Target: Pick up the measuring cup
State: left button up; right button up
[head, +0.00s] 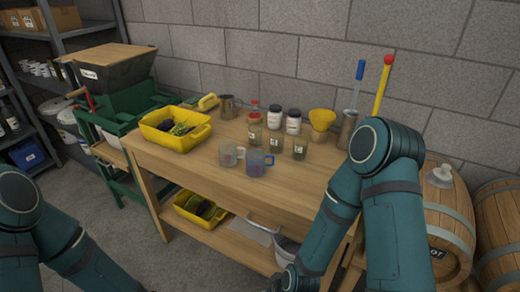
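Two measuring cups stand upright close together near the middle of the wooden table (185,176). One is a clear cup (230,158) with red markings. Just right of it is a blue-tinted cup (258,164) with its handle to the right. I cannot tell which of them the task means. No gripper is near either cup. My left arm is at the lower left and its gripper is out of view. My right arm reaches down in front of the table's right side, and its gripper fingers are not visible at the bottom edge.
A yellow crate (158,138) with grapes is at the table's left. Behind the cups are a metal jug (227,107), small jars (277,147), white-labelled bottles (293,122) and a yellow funnel (321,121). Barrels (452,226) stand right. The table's front left is clear.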

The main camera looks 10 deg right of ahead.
aim_at(233, 155)
jog(key=i+j+z, duration=0.15)
jog(key=z, duration=0.2)
jog(key=i+j+z, duration=0.1)
jog(key=j+z, duration=0.4)
jog(key=z, duration=0.2)
jog(key=i+j, duration=0.05)
